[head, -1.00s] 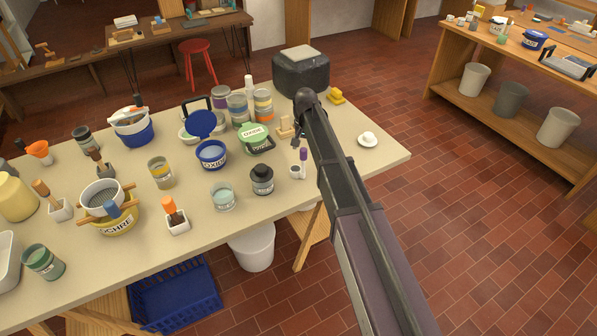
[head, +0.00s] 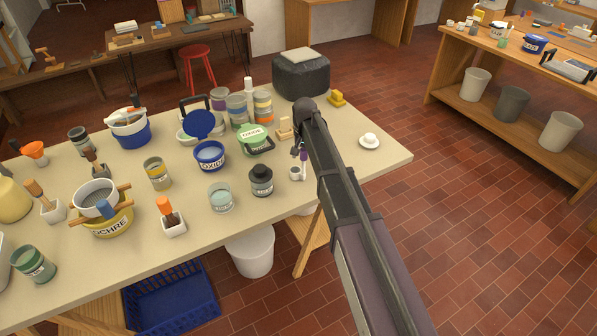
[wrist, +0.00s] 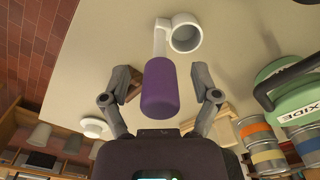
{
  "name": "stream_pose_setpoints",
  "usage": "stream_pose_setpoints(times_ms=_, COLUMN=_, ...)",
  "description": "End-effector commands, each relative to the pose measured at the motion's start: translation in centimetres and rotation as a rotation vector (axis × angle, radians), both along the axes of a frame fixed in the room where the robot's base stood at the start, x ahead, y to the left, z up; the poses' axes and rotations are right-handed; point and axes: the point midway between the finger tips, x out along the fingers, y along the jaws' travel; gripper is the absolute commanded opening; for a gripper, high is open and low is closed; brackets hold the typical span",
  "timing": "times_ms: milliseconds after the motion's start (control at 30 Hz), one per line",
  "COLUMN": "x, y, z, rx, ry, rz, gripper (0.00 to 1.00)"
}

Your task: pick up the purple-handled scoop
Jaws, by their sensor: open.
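The purple-handled scoop (head: 303,153) is near the right part of the cream table (head: 345,182). Its small white cup (head: 295,173) sits toward the table's front edge. In the wrist view the purple handle (wrist: 160,92) points toward my gripper, with the white cup (wrist: 186,48) at the far end. My gripper (wrist: 160,80) is open, with one finger on each side of the handle and a gap visible on both sides. In the head view my arm hides part of the gripper and the area right of the scoop.
A small wooden stand (head: 285,130) is close behind the scoop. A black-lidded jar (head: 261,180) and a green-lidded OXIDE tub (head: 256,140) stand to its left. A white dish (head: 370,141) lies to the right. The table's front right is mostly clear.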

Motion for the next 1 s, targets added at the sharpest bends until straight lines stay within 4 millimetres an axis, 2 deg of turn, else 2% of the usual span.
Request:
stream_pose_setpoints(times_ms=233, x=0.01, y=-0.02, z=0.00, rx=0.000, ry=0.000, rz=0.000, gripper=0.79)
stream_pose_setpoints(times_ms=267, x=0.01, y=-0.02, z=0.00, rx=0.000, ry=0.000, rz=0.000, gripper=0.73)
stream_pose_setpoints(times_ms=500, x=0.01, y=-0.03, z=0.00, rx=0.000, ry=0.000, rz=0.000, gripper=0.01)
stream_pose_setpoints(times_ms=1000, x=0.02, y=-0.04, z=0.27, rx=0.000, ry=0.000, rz=-0.001, gripper=0.00)
